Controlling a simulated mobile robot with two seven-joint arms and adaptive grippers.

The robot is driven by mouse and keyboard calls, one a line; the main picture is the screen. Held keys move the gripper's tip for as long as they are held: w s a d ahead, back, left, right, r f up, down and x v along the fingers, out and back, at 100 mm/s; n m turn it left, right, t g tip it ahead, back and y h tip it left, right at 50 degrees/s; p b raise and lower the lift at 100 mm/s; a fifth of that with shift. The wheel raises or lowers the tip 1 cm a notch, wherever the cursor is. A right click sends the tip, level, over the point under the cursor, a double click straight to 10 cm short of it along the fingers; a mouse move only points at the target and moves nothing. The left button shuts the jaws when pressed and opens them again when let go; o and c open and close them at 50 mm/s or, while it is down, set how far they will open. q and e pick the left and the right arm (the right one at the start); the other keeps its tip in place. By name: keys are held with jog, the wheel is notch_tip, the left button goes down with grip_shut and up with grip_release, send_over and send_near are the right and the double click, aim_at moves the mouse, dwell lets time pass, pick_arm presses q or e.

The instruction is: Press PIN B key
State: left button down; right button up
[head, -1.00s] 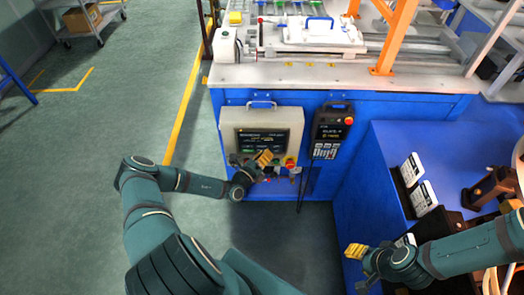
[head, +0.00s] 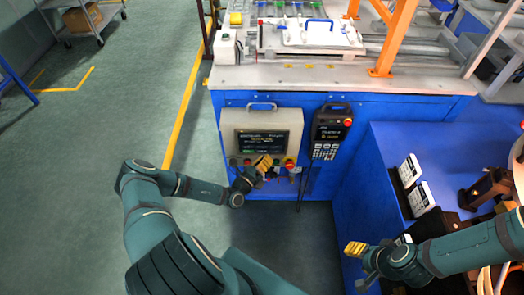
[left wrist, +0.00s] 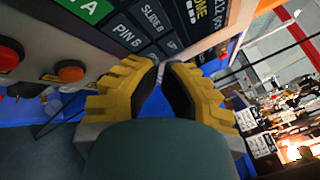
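The PIN B key (left wrist: 126,36) is a dark key on the touch screen, next to a SLIDE B key (left wrist: 152,17), in the left wrist view. A green key ending in "A" (left wrist: 88,10) is on its left. In the head view, the screen (head: 262,142) is on a beige control box on the blue bench front. My left gripper (head: 263,163) is in front of the box's lower part. Its yellow fingertips (left wrist: 161,68) nearly meet, with nothing between them, and point toward the screen's edge. Contact cannot be told. My right gripper (head: 355,248) is low at the right, apart from the box.
A red button (left wrist: 10,55) and an orange button (left wrist: 70,71) sit beside the screen in the left wrist view. A handheld pendant (head: 328,130) hangs right of the box. A blue table (head: 385,145) stands at the right.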

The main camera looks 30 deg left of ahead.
pick_arm(q)
jog(key=s+d+p, duration=0.2)
jog(key=s, duration=0.1)
jog(key=shift+s+d, duration=0.1)
jog(key=shift+s, duration=0.2)
dwell(0.7)
